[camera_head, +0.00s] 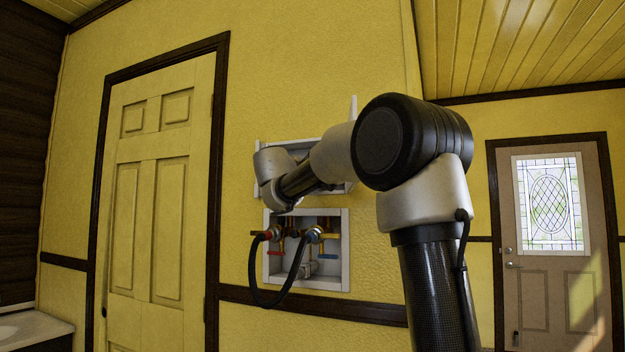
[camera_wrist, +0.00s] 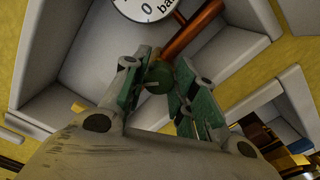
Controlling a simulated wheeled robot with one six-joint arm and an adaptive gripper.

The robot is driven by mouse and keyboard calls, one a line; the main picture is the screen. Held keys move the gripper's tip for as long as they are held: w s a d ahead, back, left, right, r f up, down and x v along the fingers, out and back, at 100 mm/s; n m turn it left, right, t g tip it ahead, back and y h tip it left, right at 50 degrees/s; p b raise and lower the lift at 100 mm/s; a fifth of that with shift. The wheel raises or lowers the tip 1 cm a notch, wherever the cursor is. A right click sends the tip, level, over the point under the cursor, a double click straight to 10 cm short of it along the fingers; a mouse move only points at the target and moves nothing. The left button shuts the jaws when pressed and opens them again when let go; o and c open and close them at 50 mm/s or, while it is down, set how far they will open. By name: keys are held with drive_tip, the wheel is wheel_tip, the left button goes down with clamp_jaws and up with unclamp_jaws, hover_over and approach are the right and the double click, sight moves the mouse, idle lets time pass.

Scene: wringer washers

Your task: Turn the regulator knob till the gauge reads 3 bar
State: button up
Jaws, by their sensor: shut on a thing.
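In the wrist view, the regulator knob (camera_wrist: 157,82) is small, round and dark green, with a pale mark on its face. My gripper (camera_wrist: 162,70), with green finger pads, is shut on it, one finger on each side. The gauge (camera_wrist: 146,8) is white with dark print and is cut off by the top edge. A "0" and part of "bar" show; its needle and reading are not visible. In the head view, my arm covers most of the upper white wall box (camera_head: 259,160), and the knob, gauge and gripper cannot be made out.
A copper pipe (camera_wrist: 192,30) runs up and right beside the knob in the wrist view. White box walls surround the gripper. Below the upper box, a second white box (camera_head: 345,260) holds valves and black hoses (camera_head: 254,275). A yellow door (camera_head: 150,200) stands left.

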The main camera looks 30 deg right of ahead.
drive_tip(key=shift+f+m, duration=0.15)
drive_tip(key=shift+m, duration=1.45)
drive_tip(key=o, duration=1)
drive_tip(key=v, duration=0.8)
drive_tip(key=shift+s, duration=0.1)
